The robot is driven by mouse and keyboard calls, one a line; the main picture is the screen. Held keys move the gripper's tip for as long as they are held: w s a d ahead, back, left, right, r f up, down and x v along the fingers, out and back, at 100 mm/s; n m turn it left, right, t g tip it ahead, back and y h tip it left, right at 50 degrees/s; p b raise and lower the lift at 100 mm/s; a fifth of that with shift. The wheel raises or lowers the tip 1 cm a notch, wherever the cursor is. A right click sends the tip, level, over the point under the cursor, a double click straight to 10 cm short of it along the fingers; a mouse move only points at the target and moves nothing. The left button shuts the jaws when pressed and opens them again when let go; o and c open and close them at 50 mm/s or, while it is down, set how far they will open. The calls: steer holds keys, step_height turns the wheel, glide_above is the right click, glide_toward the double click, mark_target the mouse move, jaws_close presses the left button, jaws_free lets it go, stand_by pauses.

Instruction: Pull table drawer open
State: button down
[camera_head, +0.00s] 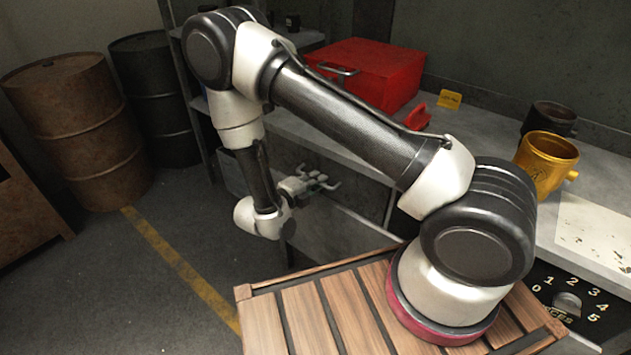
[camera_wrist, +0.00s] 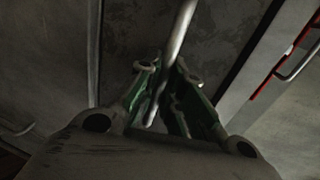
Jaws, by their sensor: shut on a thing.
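The table (camera_head: 340,143) is a long grey bench along the wall. A grey drawer front (camera_head: 345,232) shows below its top, partly hidden behind my arm. My gripper (camera_head: 318,183) is beside this front, below the bench edge. In the wrist view, my gripper's green fingers (camera_wrist: 165,105) are closed around a round metal bar handle (camera_wrist: 180,38), which runs up and away between them. How far the drawer stands out is hard to tell; a dark strip (camera_wrist: 243,65) shows beside the grey surface.
Rusty (camera_head: 85,135) and dark barrels (camera_head: 155,95) stand at left. The floor before them is clear.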

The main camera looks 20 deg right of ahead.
steer(key=f+v, duration=0.2)
steer(key=v, duration=1.2)
steer(key=a+f+v, duration=0.1)
steer(key=f+v, duration=0.2)
steer(key=v, duration=1.1)
steer(key=shift+s+f, duration=0.25)
steer(key=shift+f, duration=0.05)
steer(key=c, duration=1.5)
jaws_free()
steer(key=v, duration=1.2)
